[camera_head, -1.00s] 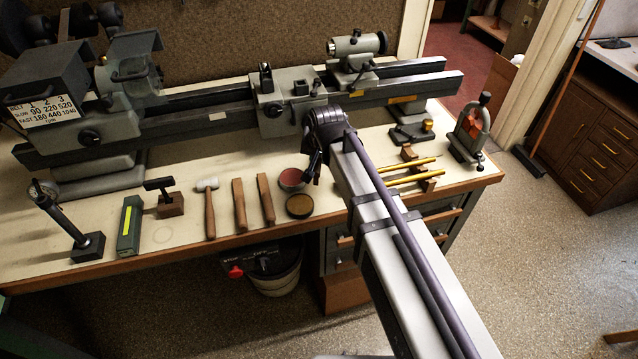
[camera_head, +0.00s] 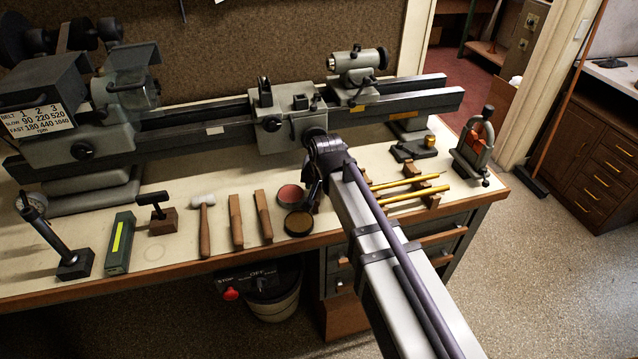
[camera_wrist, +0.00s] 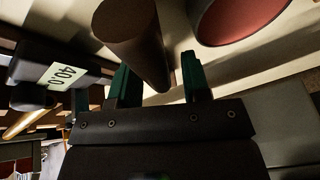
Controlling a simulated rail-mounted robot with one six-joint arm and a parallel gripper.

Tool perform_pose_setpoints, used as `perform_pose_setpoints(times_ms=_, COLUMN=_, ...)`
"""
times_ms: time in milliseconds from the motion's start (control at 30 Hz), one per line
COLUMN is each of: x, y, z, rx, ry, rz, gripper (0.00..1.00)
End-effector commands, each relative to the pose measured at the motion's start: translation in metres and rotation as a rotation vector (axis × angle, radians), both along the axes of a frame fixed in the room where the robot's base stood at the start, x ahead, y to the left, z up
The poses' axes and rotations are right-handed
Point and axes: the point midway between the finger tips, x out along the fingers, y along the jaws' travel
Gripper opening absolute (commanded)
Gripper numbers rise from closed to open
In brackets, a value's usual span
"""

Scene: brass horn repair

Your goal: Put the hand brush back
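I cannot pick out a hand brush for certain in either view. In the wrist view, a dark brown tapered round piece (camera_wrist: 128,35) points down toward the space between the green fingers of my gripper (camera_wrist: 158,85). The fingers stand apart, with a clear gap by the right finger, and I see nothing clamped. In the head view, my gripper (camera_head: 310,190) is small and dark, low over the bench beside the red tin (camera_head: 290,194). My arm hides the bench there.
The lathe (camera_head: 215,129) spans the bench's back. Left of my gripper lie a mallet (camera_head: 205,225) and wooden pieces (camera_head: 236,220). A dark tin (camera_head: 298,224) sits close in front, brass rods (camera_head: 410,193) right. The wrist view shows a black block labelled 40.0 (camera_wrist: 30,65).

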Motion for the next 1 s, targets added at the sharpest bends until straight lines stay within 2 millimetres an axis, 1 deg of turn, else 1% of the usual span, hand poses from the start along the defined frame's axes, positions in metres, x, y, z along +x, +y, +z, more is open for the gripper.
perform_pose_setpoints(times_ms=233, x=0.000, y=0.000, z=0.001, rx=0.000, ry=0.000, rz=0.000, gripper=0.46)
perform_pose_setpoints(times_ms=367, x=-0.002, y=-0.001, z=0.011, rx=0.000, ry=0.000, rz=0.000, gripper=0.46)
perform_pose_setpoints(times_ms=467, x=-0.008, y=-0.002, z=0.030, rx=0.000, ry=0.000, rz=0.000, gripper=0.46)
perform_pose_setpoints(times_ms=700, x=-0.032, y=-0.009, z=0.092, rx=0.000, ry=0.000, rz=0.000, gripper=0.46)
perform_pose_setpoints(times_ms=800, x=-0.040, y=-0.012, z=0.110, rx=0.000, ry=0.000, rz=0.000, gripper=0.46)
perform_pose_setpoints(times_ms=900, x=-0.045, y=-0.013, z=0.117, rx=0.000, ry=0.000, rz=0.000, gripper=0.46)
perform_pose_setpoints(times_ms=1000, x=-0.045, y=-0.013, z=0.116, rx=0.000, ry=0.000, rz=0.000, gripper=0.46)
